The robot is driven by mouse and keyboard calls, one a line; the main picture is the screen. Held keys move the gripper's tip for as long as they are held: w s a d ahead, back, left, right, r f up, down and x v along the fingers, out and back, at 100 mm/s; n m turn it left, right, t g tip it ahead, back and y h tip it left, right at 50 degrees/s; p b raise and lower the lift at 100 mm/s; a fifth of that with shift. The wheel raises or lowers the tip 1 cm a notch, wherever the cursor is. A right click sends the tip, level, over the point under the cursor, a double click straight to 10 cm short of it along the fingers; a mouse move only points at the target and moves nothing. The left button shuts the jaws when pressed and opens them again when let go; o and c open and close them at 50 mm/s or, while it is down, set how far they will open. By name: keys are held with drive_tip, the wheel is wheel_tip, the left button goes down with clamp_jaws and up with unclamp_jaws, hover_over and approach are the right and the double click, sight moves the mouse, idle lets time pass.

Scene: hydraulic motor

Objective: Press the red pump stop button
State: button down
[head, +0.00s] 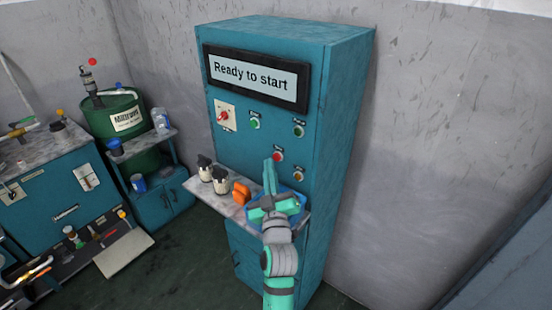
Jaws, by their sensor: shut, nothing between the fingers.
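A teal control cabinet (342,110) stands against the wall, with a screen (258,78) reading "Ready to start". A red button (278,156) sits on its front panel below two green buttons (254,123). The labels are too small to read, so I cannot tell which is the pump stop. My gripper (268,163) is shut and empty, pointing up at the panel. Its tips appear just left of the red button in the picture. I cannot tell whether they touch the panel.
A red rotary switch (224,115) is at the panel's upper left. A shelf (207,192) below holds two dark-topped bottles (220,181), an orange object (241,192) and a blue tray, partly hidden by my gripper. A green drum (122,110) and workbench stand at left.

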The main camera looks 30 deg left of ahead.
drive_tip(key=shift+s+a, duration=0.2)
drive_tip(key=shift+s, duration=2.3)
